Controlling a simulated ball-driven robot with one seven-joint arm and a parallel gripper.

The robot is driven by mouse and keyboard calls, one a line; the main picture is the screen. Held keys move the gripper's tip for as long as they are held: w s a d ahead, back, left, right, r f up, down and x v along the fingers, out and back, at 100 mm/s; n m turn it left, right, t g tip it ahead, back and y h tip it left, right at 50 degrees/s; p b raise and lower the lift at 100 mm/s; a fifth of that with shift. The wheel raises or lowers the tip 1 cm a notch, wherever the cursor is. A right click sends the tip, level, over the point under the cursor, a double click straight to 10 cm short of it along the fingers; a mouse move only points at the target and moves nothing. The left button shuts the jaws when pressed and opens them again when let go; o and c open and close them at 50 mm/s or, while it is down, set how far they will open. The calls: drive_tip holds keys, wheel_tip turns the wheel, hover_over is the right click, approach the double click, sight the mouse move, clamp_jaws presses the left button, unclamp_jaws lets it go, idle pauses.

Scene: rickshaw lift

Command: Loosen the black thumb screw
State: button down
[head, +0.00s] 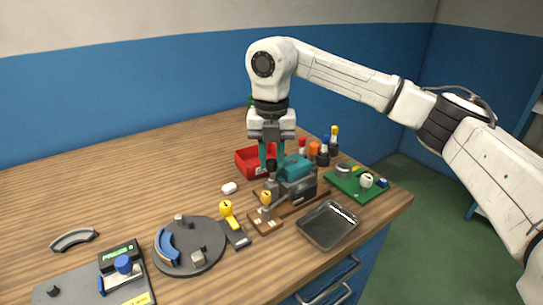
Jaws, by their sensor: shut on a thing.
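My gripper (271,165) points straight down over the table, with its two teal fingers close together. A small dark piece shows between the fingertips, and I take it to be the black thumb screw (271,166). The fingers hide most of it. It sits at the left end of a teal and dark grey device (298,188), which stands on a brown wooden base (265,225). The fingers are shut on the screw. How far it is turned cannot be seen.
A red bin (244,161) is behind the gripper. A dark tray (328,226) lies in front, and a green board (345,187) to the right. A round grey plate (190,252) and a yellow-knobbed tool (233,232) stand left. The table's back left is clear.

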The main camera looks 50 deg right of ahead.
sight(271, 161)
drive_tip(key=n, duration=0.5)
drive_tip(key=shift+n, duration=2.4)
drive_tip(key=shift+w, duration=0.1)
drive_tip(key=c, duration=0.9)
unclamp_jaws()
wheel_tip(271, 161, up, 11)
drive_tip(key=p, duration=0.1)
drive_tip(key=shift+f, duration=0.1)
